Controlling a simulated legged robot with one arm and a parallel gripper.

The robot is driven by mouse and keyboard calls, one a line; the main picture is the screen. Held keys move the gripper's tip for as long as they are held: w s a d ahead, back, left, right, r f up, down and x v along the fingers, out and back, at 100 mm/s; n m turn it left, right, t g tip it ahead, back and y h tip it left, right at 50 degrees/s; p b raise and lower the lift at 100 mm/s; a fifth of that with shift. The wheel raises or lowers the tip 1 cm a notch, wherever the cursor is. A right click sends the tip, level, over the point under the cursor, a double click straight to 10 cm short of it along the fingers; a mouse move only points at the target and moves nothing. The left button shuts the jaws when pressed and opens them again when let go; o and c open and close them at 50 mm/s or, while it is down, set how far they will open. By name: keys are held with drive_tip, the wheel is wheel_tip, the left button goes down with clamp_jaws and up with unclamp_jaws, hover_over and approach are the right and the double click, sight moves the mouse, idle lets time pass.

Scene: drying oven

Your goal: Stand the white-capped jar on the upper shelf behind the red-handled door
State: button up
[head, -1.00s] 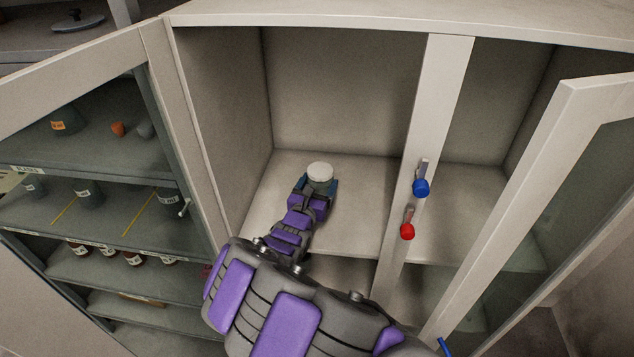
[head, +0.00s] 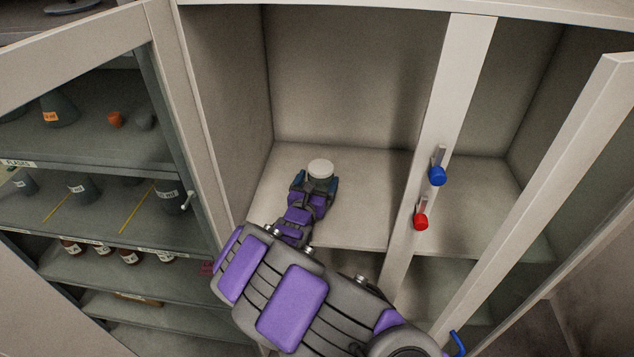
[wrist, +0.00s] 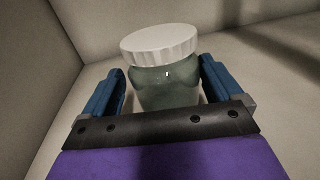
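The jar (wrist: 165,88), with a white ribbed cap (wrist: 160,44) and a grey-green glass body, is in the cabinet's left upper compartment. The cap also shows in the head view (head: 320,168). My gripper (wrist: 163,82) reaches in, one blue finger on each side of the jar. A narrow gap shows beside the left finger; the right gap is hard to judge. The jar looks upright over the upper shelf (head: 352,215); its base is hidden behind my gripper. A red lever (head: 421,221) sits on the centre post, below a blue lever (head: 437,176).
The centre post (head: 440,120) bounds the compartment on the right. An open door (head: 540,190) stands at the right. A glass-paned frame (head: 185,120) is at the left, with shelves of flasks and bottles seen through it. The shelf right of the jar is bare.

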drive_tip(key=shift+o, duration=0.5)
drive_tip(key=shift+d, duration=0.15)
drive_tip(key=shift+s, duration=0.3)
drive_tip(key=v, duration=0.4)
drive_tip(key=p+v, duration=0.1)
drive_tip(key=v, duration=0.4)
drive_tip(key=shift+s+a, duration=0.25)
drive_tip(key=shift+a, duration=0.05)
drive_tip(key=shift+v, duration=0.85)
drive_tip(key=shift+d, duration=0.25)
drive_tip(key=shift+s+a, duration=0.1)
